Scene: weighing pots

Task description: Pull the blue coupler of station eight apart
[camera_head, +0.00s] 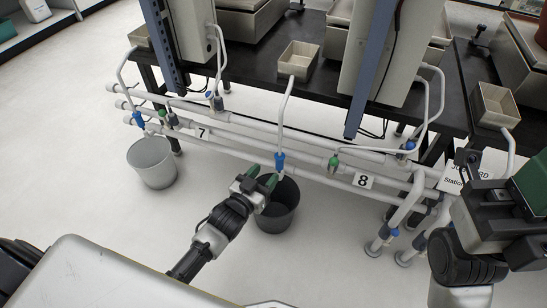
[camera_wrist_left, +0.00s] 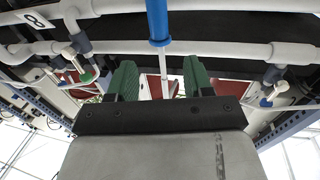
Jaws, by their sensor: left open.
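A blue coupler (camera_head: 280,162) hangs upright at the lower end of a pale hose, left of the label "8" (camera_head: 363,181) and above a dark grey bucket (camera_head: 280,208). My left gripper (camera_head: 262,175) is open and empty, with green fingers, just left of and below the coupler in the head view. In the left wrist view the blue coupler (camera_wrist_left: 158,24) is beyond the gap between the fingertips (camera_wrist_left: 160,78), with a thin pale tube below it. No contact shows. My right gripper (camera_head: 510,200) is partly cut off at the right edge; its opening is unclear.
White pipes (camera_head: 310,165) run along the front of the black bench (camera_head: 330,82). A light grey bucket (camera_head: 152,162) stands under another blue coupler (camera_head: 138,118) near label "7" (camera_head: 202,133). A green valve (camera_head: 334,162) is right of the hose.

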